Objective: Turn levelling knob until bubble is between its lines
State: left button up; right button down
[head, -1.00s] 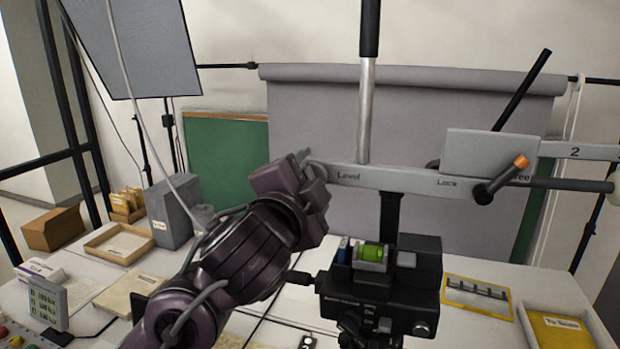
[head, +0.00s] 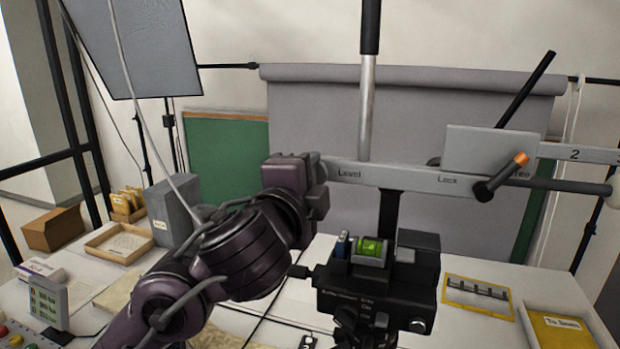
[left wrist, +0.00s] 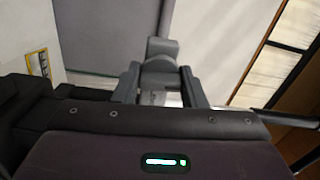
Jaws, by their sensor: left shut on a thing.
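The spirit level (head: 370,248) is a small green vial in a pale holder on top of the black camera head (head: 385,290). Its bubble and lines are too small to tell apart surely. The grey bar marked "Level" (head: 400,178) runs across above it. My left gripper (head: 319,182) is at the bar's left end in the head view and hides what it holds there. In the left wrist view, its two dark fingers are shut on a grey knob (left wrist: 160,72). My right gripper is out of view.
A lever with an orange tip (head: 520,159) sits near "Lock" on the bar. An upright post (head: 367,105) rises above it.

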pick_arm(q)
jog(key=o, duration=1)
jog(key=shift+w, duration=0.15)
jog(key=shift+s, duration=0.35)
jog(key=v, duration=0.7)
